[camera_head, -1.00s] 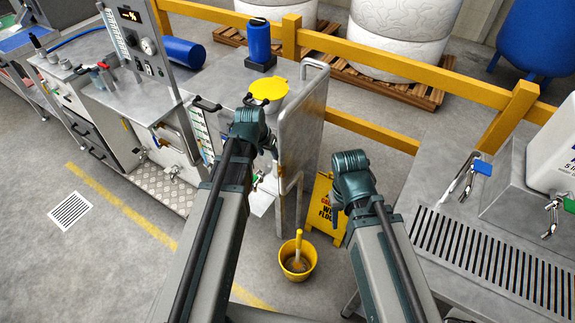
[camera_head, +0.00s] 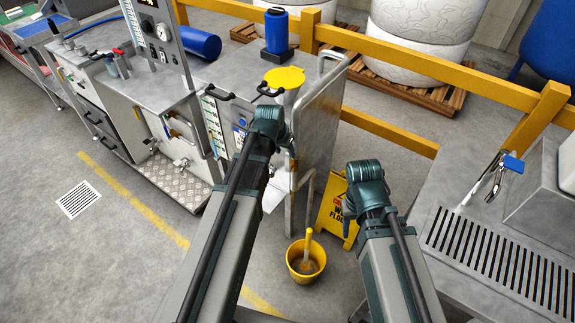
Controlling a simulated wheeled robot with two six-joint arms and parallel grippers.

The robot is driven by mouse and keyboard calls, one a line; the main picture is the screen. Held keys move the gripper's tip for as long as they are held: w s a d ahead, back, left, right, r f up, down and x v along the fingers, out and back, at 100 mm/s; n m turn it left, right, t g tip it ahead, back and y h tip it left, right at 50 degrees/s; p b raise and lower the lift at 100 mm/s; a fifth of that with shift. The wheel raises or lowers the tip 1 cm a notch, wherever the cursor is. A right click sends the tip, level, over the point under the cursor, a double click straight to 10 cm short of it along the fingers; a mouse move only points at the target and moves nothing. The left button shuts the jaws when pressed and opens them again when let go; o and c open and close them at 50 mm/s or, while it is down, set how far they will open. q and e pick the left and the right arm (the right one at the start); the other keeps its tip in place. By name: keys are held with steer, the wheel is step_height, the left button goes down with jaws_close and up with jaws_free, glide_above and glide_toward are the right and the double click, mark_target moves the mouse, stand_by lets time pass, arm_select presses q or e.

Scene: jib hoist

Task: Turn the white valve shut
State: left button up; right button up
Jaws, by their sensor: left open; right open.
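I cannot make out a white valve for certain. A small silver tap (camera_head: 181,163) sits low on the front of the steel bench at left centre, too small to tell its details. A tap with a blue lever (camera_head: 513,163) stands at the right over the slotted drain. Red-handled fittings (camera_head: 118,54) stand on the bench at the upper left. My two arms reach forward from the bottom, and their dark green joints hide what lies behind them. Neither gripper's fingers can be seen.
A steel panel (camera_head: 322,120) ends the bench. A yellow rail (camera_head: 400,60) runs behind. The floor at left is clear around a drain grate (camera_head: 77,199).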

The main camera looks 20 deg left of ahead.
mark_target(287, 156)
arm_select(q)
steer(key=b+x, duration=0.5)
steer(key=x, duration=0.1)
steer(key=shift+w+f, duration=0.15)
steer(key=shift+f, duration=0.05)
jaws_close()
stand_by(1.2)
